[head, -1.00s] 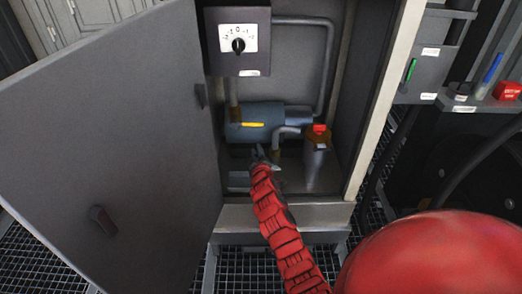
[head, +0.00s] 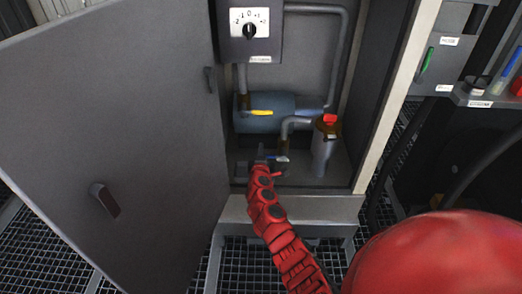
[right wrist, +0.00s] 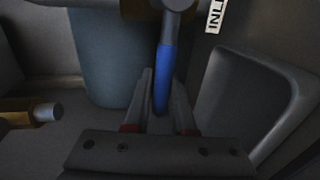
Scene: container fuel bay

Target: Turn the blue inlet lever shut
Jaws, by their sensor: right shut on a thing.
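The blue inlet lever (right wrist: 164,75) shows in the right wrist view, hanging down from a round grey pivot (right wrist: 174,4), with a partly cut-off "INL" label (right wrist: 215,15) beside it. My right gripper (right wrist: 161,104) has one finger on each side of the lever's lower end and is shut on it. In the head view my right gripper (head: 264,163) is low inside the open cabinet, below the blue-grey tank (head: 278,122). The lever is small and mostly hidden by the gripper there. My left gripper is not in view.
A filter with a red top (head: 325,150) stands right of my gripper. A dial box (head: 249,30) hangs above. The open cabinet door (head: 120,130) fills the left, and the cabinet sill (head: 310,208) lies below.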

